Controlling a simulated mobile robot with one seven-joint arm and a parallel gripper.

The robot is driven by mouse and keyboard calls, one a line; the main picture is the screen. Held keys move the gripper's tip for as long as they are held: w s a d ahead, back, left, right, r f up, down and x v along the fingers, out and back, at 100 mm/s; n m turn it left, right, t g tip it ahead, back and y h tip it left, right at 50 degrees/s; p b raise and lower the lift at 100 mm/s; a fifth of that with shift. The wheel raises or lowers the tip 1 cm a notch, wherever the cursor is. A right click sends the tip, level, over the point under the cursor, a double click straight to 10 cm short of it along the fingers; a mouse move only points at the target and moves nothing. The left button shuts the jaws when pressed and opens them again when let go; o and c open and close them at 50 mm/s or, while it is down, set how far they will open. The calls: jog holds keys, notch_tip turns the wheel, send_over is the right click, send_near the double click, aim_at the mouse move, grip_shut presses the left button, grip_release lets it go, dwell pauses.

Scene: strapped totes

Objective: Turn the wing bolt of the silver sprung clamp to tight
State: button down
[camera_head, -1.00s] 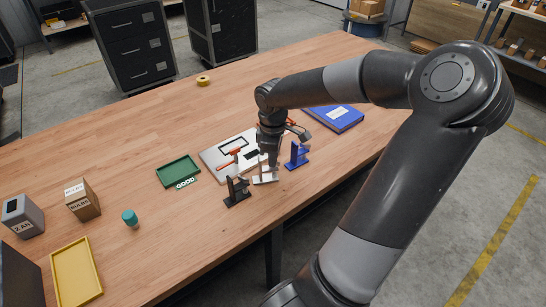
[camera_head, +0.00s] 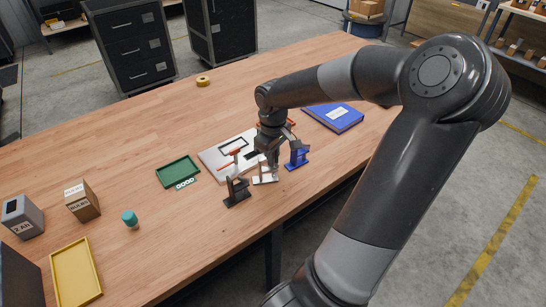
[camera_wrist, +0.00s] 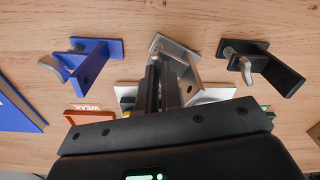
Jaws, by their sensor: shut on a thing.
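The silver sprung clamp (camera_head: 264,179) stands near the table's front edge, between a black clamp (camera_head: 237,193) and a blue clamp (camera_head: 298,156). In the wrist view the silver clamp (camera_wrist: 188,68) is at the top centre, with the blue clamp (camera_wrist: 95,60) to its left and the black clamp (camera_wrist: 270,66) to its right. My gripper (camera_head: 271,171) is down at the silver clamp. In the wrist view its fingers (camera_wrist: 160,66) are close together, shut on the wing bolt, which they mostly hide.
A silver-grey board (camera_head: 213,160) lies just behind the clamps. A green tray (camera_head: 178,172) is to its left and a blue binder (camera_head: 334,117) to the right. A yellow tray (camera_head: 76,272) is at the front left. The table's back middle is mostly clear.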

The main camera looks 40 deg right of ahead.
dwell(0.7)
jog(key=c, duration=1.6)
grip_release()
notch_tip(320, 180, up, 11)
jog(key=shift+f, duration=0.1)
jog(key=shift+a, duration=0.1)
jog(key=s+a+r+m+t, duration=0.1)
jog(key=s+a+r+t, duration=0.1)
jog(key=s+a, duration=0.2)
jog(key=s+a+r+m+t, duration=0.1)
jog(key=s+a, duration=0.4)
jog(key=a, duration=0.6)
jog(key=s+a+r+m+t, duration=0.1)
jog(key=s+a+r+t, duration=0.1)
jog(key=a, duration=0.6)
jog(key=shift+s+r+t, duration=0.15)
jog(key=shift+s+r, duration=0.1)
jog(key=shift+s, duration=0.4)
jog(key=shift+s+r+t, duration=0.15)
jog(key=shift+s+r, duration=0.1)
jog(key=shift+s, duration=0.4)
